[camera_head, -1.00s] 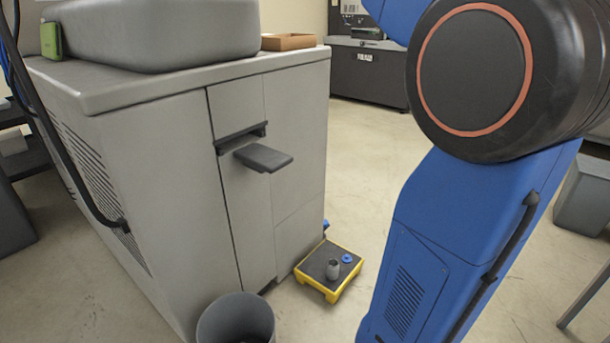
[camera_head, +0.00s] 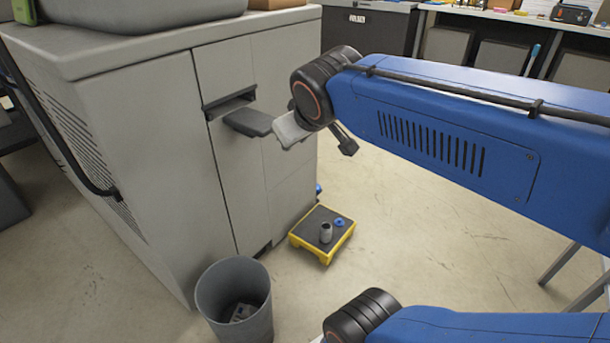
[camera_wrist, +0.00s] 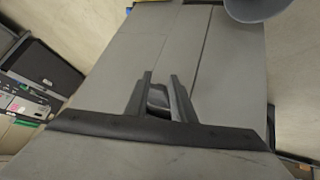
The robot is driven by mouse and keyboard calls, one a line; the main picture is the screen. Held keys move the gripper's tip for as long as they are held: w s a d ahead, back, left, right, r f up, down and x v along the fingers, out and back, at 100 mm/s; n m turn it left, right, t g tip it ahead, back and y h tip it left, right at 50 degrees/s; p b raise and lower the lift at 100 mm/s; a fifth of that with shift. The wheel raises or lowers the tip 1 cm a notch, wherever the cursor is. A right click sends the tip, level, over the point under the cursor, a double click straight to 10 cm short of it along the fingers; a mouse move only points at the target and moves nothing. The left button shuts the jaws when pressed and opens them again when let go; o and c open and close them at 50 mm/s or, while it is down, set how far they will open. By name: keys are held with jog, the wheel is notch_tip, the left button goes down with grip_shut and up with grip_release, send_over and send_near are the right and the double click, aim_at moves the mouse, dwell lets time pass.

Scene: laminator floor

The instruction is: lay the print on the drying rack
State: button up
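I cannot make out the print in either view. No drying rack is clearly recognisable. In the wrist view my gripper (camera_wrist: 160,75) shows two dark fingers apart, pointing along the machine's front. A dark, rounded piece (camera_wrist: 158,98), likely the tray, shows between or beyond them. I see nothing clearly held.
A grey bin (camera_head: 234,295) with scraps stands before the machine. A yellow-edged step (camera_head: 323,234) beside it carries a small grey cylinder (camera_head: 326,233) and a blue ring (camera_head: 339,222). A bench (camera_head: 515,15) with grey boxes beneath stands behind. Floor at right is mostly open.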

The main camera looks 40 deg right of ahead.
jog(key=s+a+f+g+y, duration=0.2)
jog(key=s+a+f, duration=0.3)
jog(key=s+f, duration=0.6)
jog(key=shift+a+f+m+g+y, duration=0.2)
jog(key=shift+f+m+g+y, duration=0.1)
jog(key=shift+g, duration=0.5)
jog(key=shift+r, duration=0.1)
